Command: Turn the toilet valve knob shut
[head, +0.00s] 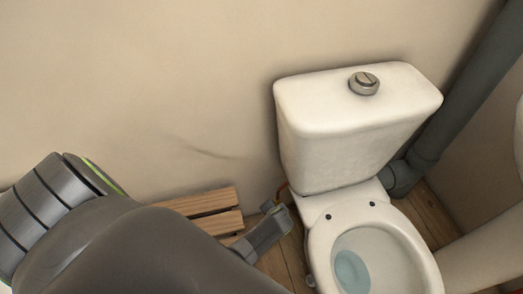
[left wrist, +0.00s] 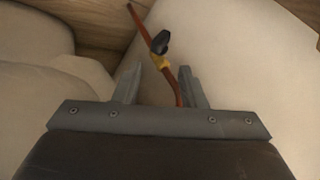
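The toilet valve has a black knob (left wrist: 160,42) on a yellow brass body (left wrist: 159,62), with a copper pipe (left wrist: 140,24) running through it. In the left wrist view, the knob lies just beyond the fingertips of my left gripper (left wrist: 159,72), roughly centred between them. The gripper is open, and its fingers appear apart from the knob. In the head view, my left gripper (head: 272,224) is low beside the toilet. A bit of the copper pipe (head: 282,189) shows behind it, and the knob cannot be made out there. My right gripper is not in view.
The toilet tank (head: 340,135) stands against the wall, with the bowl (head: 415,250) in front, close to the right of my gripper. Wooden slats (head: 205,203) lie at the left. A grey drain pipe (head: 465,95) runs up at the right.

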